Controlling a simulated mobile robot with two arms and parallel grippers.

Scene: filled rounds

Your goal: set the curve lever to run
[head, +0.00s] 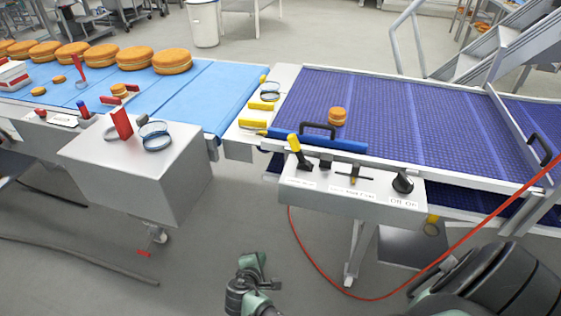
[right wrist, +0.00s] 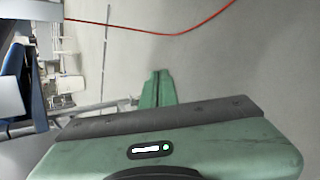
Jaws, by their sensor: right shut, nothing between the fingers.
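A grey control box (head: 350,190) on the front of the purple conveyor carries the controls. At its left a yellow-handled lever (head: 294,143) leans up and to the left from a black base. A black knob (head: 403,182) is at the right, by a label reading like "Off On". I cannot read which lever is the curve lever. My right gripper (head: 252,284) is low over the floor, apart from the box. Its green fingers (right wrist: 160,87) are shut and empty. My left gripper is not seen.
A red cable (head: 318,270) loops across the floor near the box. A blue conveyor with round cakes (head: 172,61) is at left, with a grey box (head: 140,170) bearing a red lever (head: 122,124). A small cake (head: 337,116) sits on the purple belt (head: 400,110).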

